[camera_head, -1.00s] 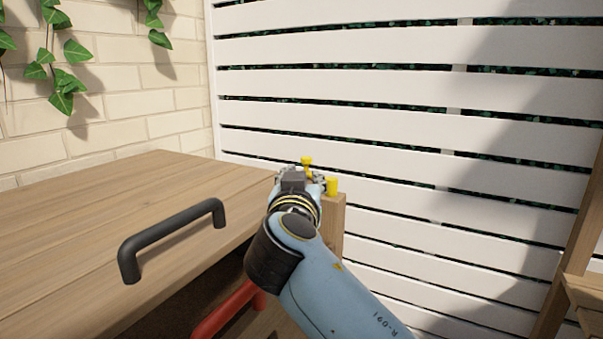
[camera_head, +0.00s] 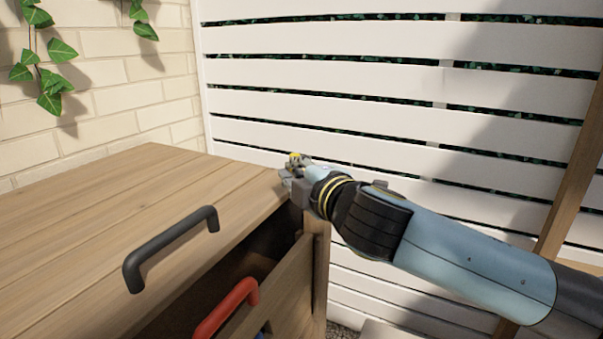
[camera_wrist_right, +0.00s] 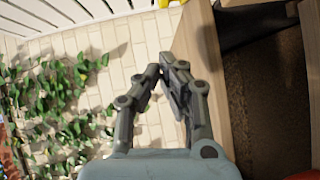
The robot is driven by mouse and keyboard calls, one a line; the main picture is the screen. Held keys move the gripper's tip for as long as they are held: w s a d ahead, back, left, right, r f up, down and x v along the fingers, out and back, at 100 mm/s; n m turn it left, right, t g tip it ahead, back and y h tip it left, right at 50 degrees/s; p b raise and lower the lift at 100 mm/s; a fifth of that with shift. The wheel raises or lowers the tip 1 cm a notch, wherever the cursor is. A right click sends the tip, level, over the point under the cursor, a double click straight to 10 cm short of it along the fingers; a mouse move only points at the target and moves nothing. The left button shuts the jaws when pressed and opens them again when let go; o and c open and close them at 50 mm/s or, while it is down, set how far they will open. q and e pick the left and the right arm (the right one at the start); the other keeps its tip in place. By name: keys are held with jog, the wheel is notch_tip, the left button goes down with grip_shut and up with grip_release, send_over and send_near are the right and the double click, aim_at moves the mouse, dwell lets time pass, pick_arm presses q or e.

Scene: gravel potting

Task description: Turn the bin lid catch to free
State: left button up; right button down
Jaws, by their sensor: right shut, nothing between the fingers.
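A yellow part of the catch (camera_head: 294,157) shows just past my right gripper (camera_head: 290,172), at the right end of the wooden bin lid (camera_head: 150,205). The gripper hides most of it, so I cannot tell which way the catch is turned. In the right wrist view a bit of yellow (camera_wrist_right: 166,3) shows at the top edge, beyond the fingertips. There my right gripper (camera_wrist_right: 162,72) is shut and empty, beside the wooden edge (camera_wrist_right: 205,85). I cannot tell whether it touches the catch. My left gripper is not in view.
A black handle (camera_head: 165,245) stands on the lid. Below the lid's front edge is a dark gap and a red handle (camera_head: 228,308). A white slatted fence (camera_head: 400,75) stands behind, and a brick wall (camera_head: 105,95) with ivy is at the left.

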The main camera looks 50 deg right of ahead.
jog(key=x, duration=0.6)
jog(key=shift+b, duration=0.35)
jog(key=d, duration=0.2)
jog(key=w+d, duration=0.1)
jog(key=shift+f+b, duration=0.3)
jog(key=shift+f, duration=0.05)
jog(key=shift+w+d, duration=0.15)
jog(key=shift+d, duration=0.05)
